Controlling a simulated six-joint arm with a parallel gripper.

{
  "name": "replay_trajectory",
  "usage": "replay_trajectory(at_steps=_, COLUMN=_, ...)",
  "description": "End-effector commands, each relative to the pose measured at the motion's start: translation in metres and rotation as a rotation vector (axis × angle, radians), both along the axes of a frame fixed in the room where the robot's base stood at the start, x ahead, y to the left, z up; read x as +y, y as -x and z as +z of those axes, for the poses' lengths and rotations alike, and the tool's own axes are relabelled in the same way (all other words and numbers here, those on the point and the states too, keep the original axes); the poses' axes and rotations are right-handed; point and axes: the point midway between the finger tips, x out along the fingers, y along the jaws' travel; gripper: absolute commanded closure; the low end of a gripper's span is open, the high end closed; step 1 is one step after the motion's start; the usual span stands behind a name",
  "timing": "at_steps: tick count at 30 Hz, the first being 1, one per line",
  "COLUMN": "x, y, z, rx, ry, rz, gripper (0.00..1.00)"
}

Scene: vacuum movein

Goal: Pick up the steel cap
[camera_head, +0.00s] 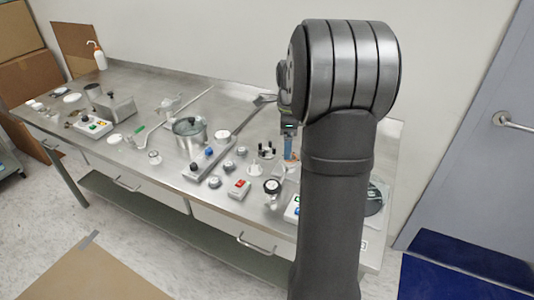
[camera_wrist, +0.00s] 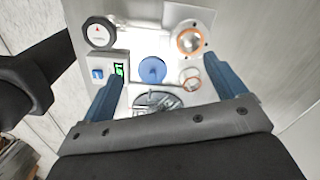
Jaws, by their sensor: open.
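No part is clearly recognisable as the steel cap. One candidate is a grey metallic round part (camera_wrist: 157,104) with a spoked or handled top, low between my fingers in the wrist view. My gripper (camera_wrist: 163,73) is open, with its two blue fingers wide apart and nothing held. A blue disc (camera_wrist: 152,70) on a white surface shows between the fingertips. In the head view my gripper (camera_head: 288,150) is partly hidden behind my arm, above the right part of the bench.
A black-rimmed dial (camera_wrist: 99,31) and a panel with a green display (camera_wrist: 119,70) sit by the left finger. Copper-coloured rings (camera_wrist: 190,40) lie near the right finger. The steel bench (camera_head: 235,98) holds a lidded pot (camera_head: 189,135) and a red-switch box (camera_head: 239,188).

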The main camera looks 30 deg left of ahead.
Motion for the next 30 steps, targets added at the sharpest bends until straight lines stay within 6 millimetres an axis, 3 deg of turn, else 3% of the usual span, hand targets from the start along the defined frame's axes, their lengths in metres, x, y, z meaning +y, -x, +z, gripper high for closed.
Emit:
replay_trajectory(at_steps=9, x=0.074, y=-0.069, z=0.022, rx=0.005, ry=0.001, rz=-0.231, gripper=0.11)
replay_trajectory(at_steps=15, x=0.105, y=-0.092, z=0.03, rx=0.008, ry=0.003, rz=-0.345, gripper=0.11)
replay_trajectory(at_steps=19, x=0.112, y=-0.097, z=0.03, rx=0.009, ry=0.003, rz=-0.374, gripper=0.11)
replay_trajectory(at_steps=23, x=0.113, y=-0.097, z=0.015, rx=0.011, ry=0.006, rz=-0.379, gripper=0.11)
replay_trajectory(at_steps=30, x=0.112, y=-0.096, z=-0.038, rx=0.011, ry=0.005, rz=-0.378, gripper=0.11)
